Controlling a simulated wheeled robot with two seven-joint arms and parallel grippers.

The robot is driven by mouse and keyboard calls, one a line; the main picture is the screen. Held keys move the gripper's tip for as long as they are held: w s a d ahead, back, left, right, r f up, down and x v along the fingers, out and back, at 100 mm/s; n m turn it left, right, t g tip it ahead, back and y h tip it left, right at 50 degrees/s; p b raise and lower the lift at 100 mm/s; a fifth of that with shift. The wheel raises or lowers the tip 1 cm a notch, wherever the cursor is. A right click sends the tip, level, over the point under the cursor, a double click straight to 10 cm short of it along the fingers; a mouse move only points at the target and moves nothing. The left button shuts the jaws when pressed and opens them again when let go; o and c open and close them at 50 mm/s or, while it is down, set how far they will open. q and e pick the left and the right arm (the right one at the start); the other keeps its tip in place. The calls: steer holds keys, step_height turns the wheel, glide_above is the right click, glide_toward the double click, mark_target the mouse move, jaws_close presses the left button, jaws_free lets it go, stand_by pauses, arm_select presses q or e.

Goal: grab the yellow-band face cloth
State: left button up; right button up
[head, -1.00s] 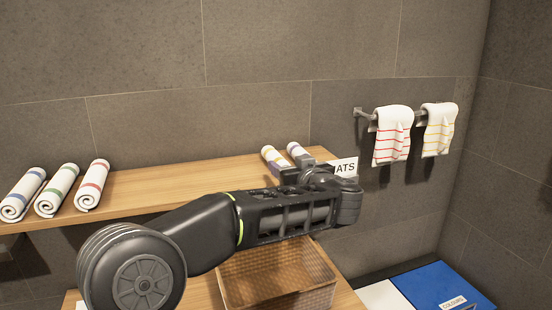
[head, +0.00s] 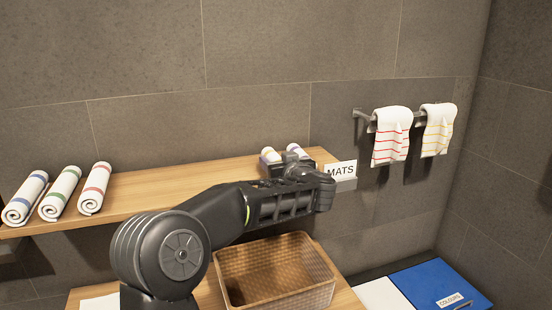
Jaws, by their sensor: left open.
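A white cloth with yellow bands (head: 438,130) hangs on the wall rail at the right. A white cloth with red bands (head: 391,135) hangs to its left. Two small rolled cloths lie on the right part of the shelf; the left roll (head: 270,155) seems to have yellow and purple bands, and the other roll (head: 296,150) is partly hidden. My left gripper (head: 283,167) is open, at these two rolls and well left of the hanging cloths. Its fingertips are partly hidden by my arm, and I cannot tell whether they touch a roll. My right gripper is not in view.
The wooden shelf (head: 150,185) carries several rolled cloths with coloured bands at its left (head: 60,195). A MATS label (head: 341,171) is at its right end. Below are a woven basket (head: 325,292) and a bin with a blue lid (head: 425,280). The shelf's middle is clear.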

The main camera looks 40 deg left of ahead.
mark_target(276, 154)
arm_select(q)
steer(key=shift+w+a+f, duration=0.1)
steer(key=shift+w+a, duration=0.1)
steer(key=shift+a, duration=0.05)
stand_by(0.4)
steer(key=c, duration=1.1)
steer(key=shift+c, duration=0.2)
step_height(276, 154, up, 10)
steer(key=shift+r, duration=0.1)
stand_by(0.4)
